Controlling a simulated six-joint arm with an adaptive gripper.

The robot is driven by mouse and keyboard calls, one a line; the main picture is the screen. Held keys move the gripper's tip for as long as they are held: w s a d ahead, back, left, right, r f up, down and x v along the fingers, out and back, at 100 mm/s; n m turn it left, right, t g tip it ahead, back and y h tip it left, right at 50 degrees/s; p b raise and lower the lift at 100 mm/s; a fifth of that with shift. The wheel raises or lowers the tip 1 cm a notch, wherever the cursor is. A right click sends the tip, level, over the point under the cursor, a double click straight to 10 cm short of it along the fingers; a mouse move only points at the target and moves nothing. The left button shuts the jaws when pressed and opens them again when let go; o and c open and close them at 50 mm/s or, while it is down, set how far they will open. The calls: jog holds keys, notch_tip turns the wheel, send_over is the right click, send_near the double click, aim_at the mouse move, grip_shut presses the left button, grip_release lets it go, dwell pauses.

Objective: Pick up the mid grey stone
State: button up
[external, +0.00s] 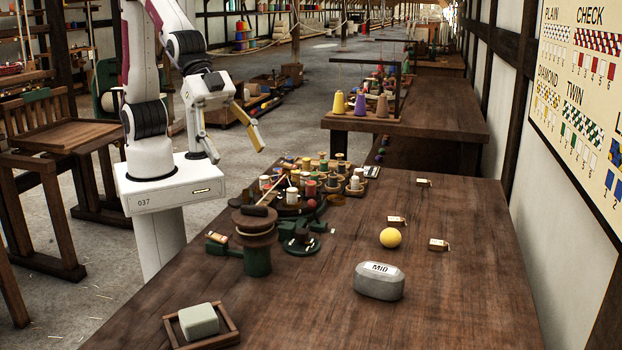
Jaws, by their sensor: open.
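The mid grey stone (379,283) is a rounded grey block with a white label reading "MID" on its top. It lies on the near right part of the brown wooden table (460,310), in the external view. My gripper (238,157) is open and empty. It is up beside my arm's base at the left, over the table's far left edge, well away from the stone. A paler, greenish-grey block (198,321) sits in a small wooden tray (233,338) at the near left.
A yellow ball (390,238) lies just behind the stone. Small tags (438,244) are scattered to the right. A green, brown-topped winding device (257,262) and a cluster of spools (312,187) stand to the left and back. The table's right part is mostly clear.

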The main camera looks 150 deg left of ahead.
jog(key=w+a+f+n+t+y, duration=0.1)
jog(key=w+a+f, duration=0.8)
jog(key=w+a, duration=0.15)
jog(key=n+t+y, duration=0.1)
jog(key=t+y, duration=0.1)
send_near(367, 263)
jog(key=x, duration=0.3)
jog(key=r+x, duration=0.1)
jog(key=x, duration=0.1)
jog(key=shift+w+a, duration=0.2)
jog(key=shift+w, duration=0.35)
jog(key=shift+f, duration=0.5)
jog(key=shift+x, duration=1.15)
jog(key=shift+w, duration=0.1)
jog(key=shift+f+x, duration=0.15)
jog(key=shift+x, duration=0.6)
jog(key=shift+f+x, duration=0.15)
jog(key=shift+x, duration=1.5)
